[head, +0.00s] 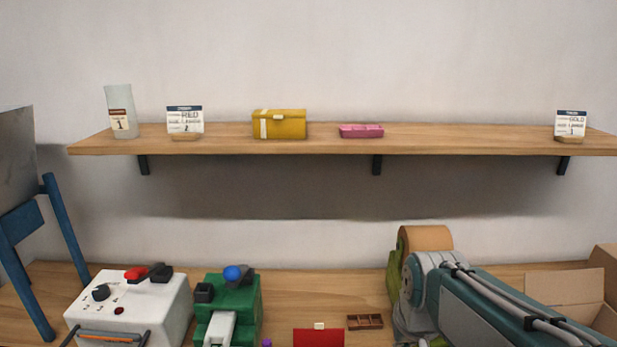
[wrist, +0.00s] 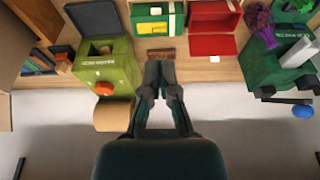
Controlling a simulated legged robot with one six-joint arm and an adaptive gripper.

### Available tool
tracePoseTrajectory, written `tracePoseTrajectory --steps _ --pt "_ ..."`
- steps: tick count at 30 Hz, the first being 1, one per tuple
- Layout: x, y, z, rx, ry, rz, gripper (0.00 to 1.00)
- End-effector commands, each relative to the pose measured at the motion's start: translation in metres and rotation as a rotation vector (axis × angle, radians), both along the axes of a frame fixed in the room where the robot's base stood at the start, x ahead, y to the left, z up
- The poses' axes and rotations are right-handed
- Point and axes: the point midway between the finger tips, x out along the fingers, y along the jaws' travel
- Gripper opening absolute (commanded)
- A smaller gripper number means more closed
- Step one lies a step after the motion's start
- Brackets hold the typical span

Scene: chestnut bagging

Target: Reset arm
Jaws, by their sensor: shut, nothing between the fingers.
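My gripper (wrist: 160,80) is in the wrist view, with its two dark fingers together and nothing between them. The brown tray also shows in the head view (head: 365,321), left of my arm.
A red box (wrist: 213,45), a green-and-yellow box (wrist: 158,25), an olive machine (wrist: 110,70) and a green machine (wrist: 270,55) crowd the table. A white machine (head: 130,305) stands at left. A wooden shelf (head: 225,145) with a yellow box (head: 280,125) spans the wall above.

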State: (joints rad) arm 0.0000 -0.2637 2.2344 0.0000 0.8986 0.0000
Motion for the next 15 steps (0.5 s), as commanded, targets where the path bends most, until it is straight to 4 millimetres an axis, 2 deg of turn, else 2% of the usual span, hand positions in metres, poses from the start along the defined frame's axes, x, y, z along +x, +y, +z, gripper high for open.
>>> tracePoseTrajectory --steps 6,15 --pt "-0.041 0.000 0.018 0.000 -0.083 0.000 0.00" --pt "-0.092 0.000 0.026 0.000 -0.186 0.000 0.00"
